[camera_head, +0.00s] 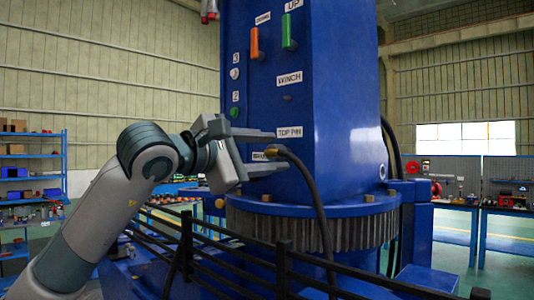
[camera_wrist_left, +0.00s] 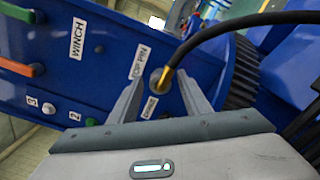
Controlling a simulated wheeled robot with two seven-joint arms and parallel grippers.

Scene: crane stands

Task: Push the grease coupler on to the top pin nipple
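The brass grease coupler (camera_head: 271,151) is at the blue column face just below the TOP PIN label (camera_head: 290,132), with a black hose (camera_head: 314,192) curving down from it. It also shows in the wrist view as a brass end (camera_wrist_left: 163,80) beside the TOP PIN label (camera_wrist_left: 140,62). The coupler hides the nipple, so I cannot tell how fully it is seated. My left gripper (camera_head: 280,153) is open, with one finger above and one below the coupler. The wrist view shows a gap between the coupler and each finger. My right gripper is not in view.
A WINCH label (camera_head: 289,79) with a small fitting (camera_head: 287,97) is higher on the column. Orange (camera_head: 255,43) and green (camera_head: 288,32) levers are above. A black railing (camera_head: 236,262) runs in front, below my left arm. A toothed ring (camera_head: 310,228) surrounds the column base.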

